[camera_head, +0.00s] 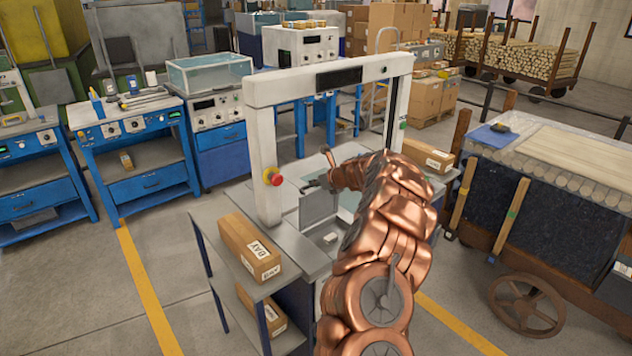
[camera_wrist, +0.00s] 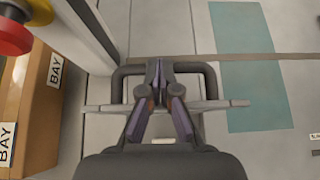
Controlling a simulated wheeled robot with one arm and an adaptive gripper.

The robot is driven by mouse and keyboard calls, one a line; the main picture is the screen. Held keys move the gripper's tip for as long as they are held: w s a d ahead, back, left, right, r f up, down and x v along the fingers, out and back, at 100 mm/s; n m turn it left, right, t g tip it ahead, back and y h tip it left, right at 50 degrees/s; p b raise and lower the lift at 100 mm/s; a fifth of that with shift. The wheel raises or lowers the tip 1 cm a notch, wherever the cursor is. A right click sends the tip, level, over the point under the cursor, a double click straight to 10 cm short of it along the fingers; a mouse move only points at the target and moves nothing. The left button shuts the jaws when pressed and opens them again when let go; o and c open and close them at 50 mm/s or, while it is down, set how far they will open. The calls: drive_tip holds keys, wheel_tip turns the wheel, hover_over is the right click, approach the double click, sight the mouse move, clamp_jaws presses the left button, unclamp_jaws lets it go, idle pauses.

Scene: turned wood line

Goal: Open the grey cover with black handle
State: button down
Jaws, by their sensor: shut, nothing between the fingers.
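The grey cover (camera_head: 318,207) shows in the head view as a flat panel standing up from the bench under the white frame. In the wrist view the cover (camera_wrist: 235,104) looks like a thin bar, seen nearly edge-on. Its black handle (camera_wrist: 120,85) is a dark bracket on the far side of that bar. My gripper (camera_wrist: 160,68) is shut and empty, its fingertips over the middle of the handle in the wrist view. I cannot tell whether they touch it. In the head view my gripper (camera_head: 318,183) is small and dark at the panel's upper edge.
The white frame (camera_head: 265,150) rises around the bench, with a red button (camera_head: 274,179) on its left post. A box marked BAY (camera_head: 249,245) lies on the left shelf. A cart (camera_head: 545,190) stands at right. A teal patch (camera_wrist: 242,65) lies flat on the bench.

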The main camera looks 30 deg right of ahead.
drive_tip(key=shift+w, duration=0.35)
drive_tip(key=shift+a, duration=0.1)
drive_tip(key=shift+r, duration=0.15)
